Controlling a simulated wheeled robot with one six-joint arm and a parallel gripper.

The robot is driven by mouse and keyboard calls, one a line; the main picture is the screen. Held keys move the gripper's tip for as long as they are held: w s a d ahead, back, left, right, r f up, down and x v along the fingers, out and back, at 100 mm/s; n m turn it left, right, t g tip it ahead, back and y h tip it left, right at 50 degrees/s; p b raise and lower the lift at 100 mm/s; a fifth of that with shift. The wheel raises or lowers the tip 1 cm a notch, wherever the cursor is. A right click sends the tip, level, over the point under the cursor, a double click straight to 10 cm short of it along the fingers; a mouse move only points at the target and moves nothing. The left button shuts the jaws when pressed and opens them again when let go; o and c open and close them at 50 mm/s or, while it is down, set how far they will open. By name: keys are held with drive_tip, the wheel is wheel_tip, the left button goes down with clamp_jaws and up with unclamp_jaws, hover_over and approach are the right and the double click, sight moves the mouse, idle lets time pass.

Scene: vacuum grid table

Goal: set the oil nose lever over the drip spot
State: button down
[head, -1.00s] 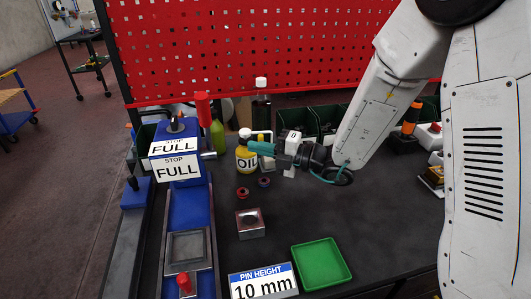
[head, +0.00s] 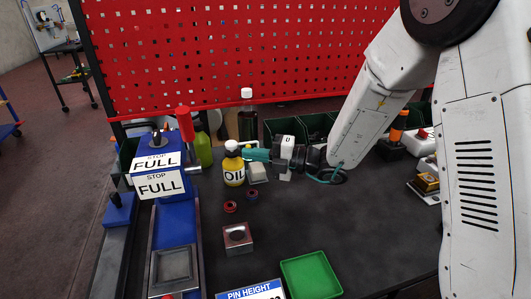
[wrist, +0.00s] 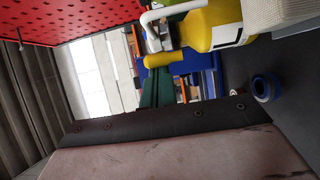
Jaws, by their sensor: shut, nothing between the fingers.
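The yellow oil bottle (head: 234,172), labelled OIL, stands upright on the dark table, right of the blue press. My gripper (head: 247,154) has teal fingers, is shut and empty, and points left at the bottle's neck. I cannot tell whether it touches. I cannot make out which spot is the drip spot.
Two small rings, one red (head: 230,207) and one dark (head: 252,196), lie before the bottle. A pale block (head: 257,173) stands beside it. A metal block (head: 238,238) and green tray (head: 311,276) are nearer. The blue press (head: 160,150) stands left, a green bottle (head: 203,148) behind.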

drive_tip(key=shift+w+d, duration=0.25)
drive_tip(key=shift+d, duration=0.1)
